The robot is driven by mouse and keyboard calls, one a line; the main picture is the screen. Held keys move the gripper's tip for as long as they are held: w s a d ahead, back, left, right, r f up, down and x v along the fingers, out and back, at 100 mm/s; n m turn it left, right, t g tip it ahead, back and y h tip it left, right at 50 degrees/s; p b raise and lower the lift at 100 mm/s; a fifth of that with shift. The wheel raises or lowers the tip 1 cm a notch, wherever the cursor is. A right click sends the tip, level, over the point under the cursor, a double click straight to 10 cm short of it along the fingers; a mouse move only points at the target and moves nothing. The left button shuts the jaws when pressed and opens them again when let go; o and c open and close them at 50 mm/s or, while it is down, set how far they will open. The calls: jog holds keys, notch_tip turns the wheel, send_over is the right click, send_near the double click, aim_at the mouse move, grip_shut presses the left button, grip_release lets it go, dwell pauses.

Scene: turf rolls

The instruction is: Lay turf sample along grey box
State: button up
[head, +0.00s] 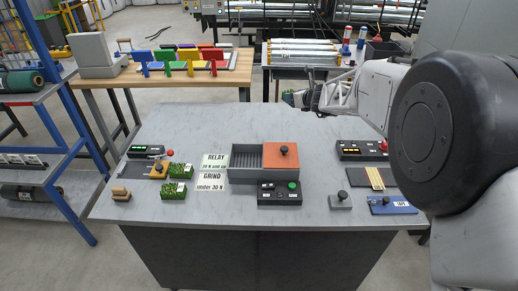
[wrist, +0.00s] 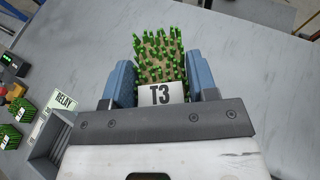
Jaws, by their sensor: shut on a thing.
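My gripper (head: 312,98) is in the air above the back of the grey table, behind the grey box. In the wrist view its blue fingers (wrist: 160,78) are shut on a green-tufted turf sample (wrist: 158,52) with a white T3 label, held between them. In the head view the held sample is mostly hidden and too small to make out. The grey box (head: 244,176) stands mid-table, its left part open and ribbed, its right part under an orange cover (head: 281,156) with a dark knob. A corner of the box shows at lower left in the wrist view (wrist: 48,146).
Two other turf samples (head: 180,171) (head: 173,190) lie at the left, near RELAY and GRIND cards (head: 213,161). A control box with a green button (head: 279,193) sits before the grey box. Several devices occupy the right side. The table's back strip is clear.

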jog(key=s+a+f+n+g+y, duration=0.4)
jog(key=a+f+n+g+y, duration=0.1)
jog(key=a+f+n+g, duration=0.1)
jog(key=shift+s+f+n+y, duration=0.2)
jog(key=shift+f+n+y, duration=0.1)
jog(key=shift+n, duration=0.3)
dwell(0.4)
dwell(0.3)
jog(key=shift+f, duration=3.15)
jog(key=shift+f, duration=1.85)
jog(key=shift+f, duration=0.1)
